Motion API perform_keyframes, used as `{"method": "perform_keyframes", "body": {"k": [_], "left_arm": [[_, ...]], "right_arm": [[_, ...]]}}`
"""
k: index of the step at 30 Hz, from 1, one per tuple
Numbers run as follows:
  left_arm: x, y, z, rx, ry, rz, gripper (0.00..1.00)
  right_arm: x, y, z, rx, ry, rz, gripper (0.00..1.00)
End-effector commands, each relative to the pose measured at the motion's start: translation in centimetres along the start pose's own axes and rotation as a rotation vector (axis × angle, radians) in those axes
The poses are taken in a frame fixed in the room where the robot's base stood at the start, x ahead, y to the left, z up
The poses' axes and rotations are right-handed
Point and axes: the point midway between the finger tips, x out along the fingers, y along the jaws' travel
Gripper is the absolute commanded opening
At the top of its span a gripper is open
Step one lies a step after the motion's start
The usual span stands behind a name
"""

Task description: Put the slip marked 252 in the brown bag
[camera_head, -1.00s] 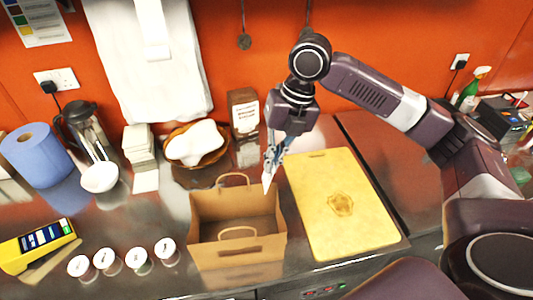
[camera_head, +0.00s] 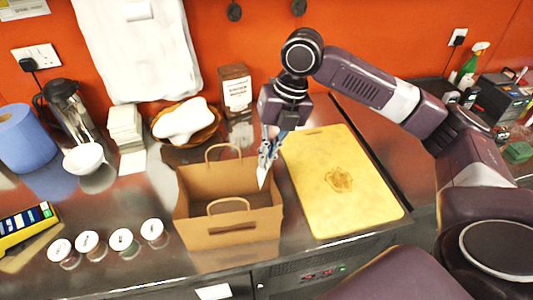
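The brown bag (camera_head: 228,237) stands upright and open on the steel counter, its two handles raised. My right gripper (camera_head: 268,150) points down above the back right corner of the bag. It is shut on a white slip (camera_head: 262,178), whose pointed lower end hangs at the bag's right rim. I cannot tell whether that end is inside or in front of the opening. No number can be read on the slip. The fingers hide the slip's upper part. My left gripper is not in view.
A yellow board (camera_head: 345,205) lies right of the bag. Several white-lidded jars (camera_head: 122,239) stand to the left. Behind are a basket with white cloth (camera_head: 184,122), a brown box (camera_head: 236,90), a white stack (camera_head: 125,125), a bowl (camera_head: 84,157) and a blue roll (camera_head: 25,138).

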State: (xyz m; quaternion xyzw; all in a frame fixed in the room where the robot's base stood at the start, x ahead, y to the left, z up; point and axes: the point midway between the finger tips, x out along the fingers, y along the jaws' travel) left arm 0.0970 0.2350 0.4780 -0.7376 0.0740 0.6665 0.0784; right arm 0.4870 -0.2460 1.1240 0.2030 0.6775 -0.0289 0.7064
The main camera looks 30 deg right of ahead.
Motion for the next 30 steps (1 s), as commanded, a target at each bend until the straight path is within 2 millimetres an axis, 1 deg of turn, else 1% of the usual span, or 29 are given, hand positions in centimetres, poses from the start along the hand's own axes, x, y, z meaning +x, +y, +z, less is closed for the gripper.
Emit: {"method": "perform_keyframes", "body": {"k": [1,5,18,24,30], "left_arm": [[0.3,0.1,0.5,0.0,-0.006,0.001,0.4],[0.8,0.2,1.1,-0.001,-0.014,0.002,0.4],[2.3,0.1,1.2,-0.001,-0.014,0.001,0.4],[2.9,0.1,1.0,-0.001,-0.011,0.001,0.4],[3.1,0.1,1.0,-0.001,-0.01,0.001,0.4]], "right_arm": [[0.7,-0.2,0.0,0.0,0.001,-0.001,0.0],[2.0,-0.5,-0.1,0.0,0.003,-0.001,0.0],[6.2,-1.6,-0.1,0.0,0.002,-0.001,0.0],[7.8,-2.0,-0.1,0.0,0.002,0.0,0.0],[8.6,-2.2,0.0,0.0,0.0,-0.001,0.0]]}}
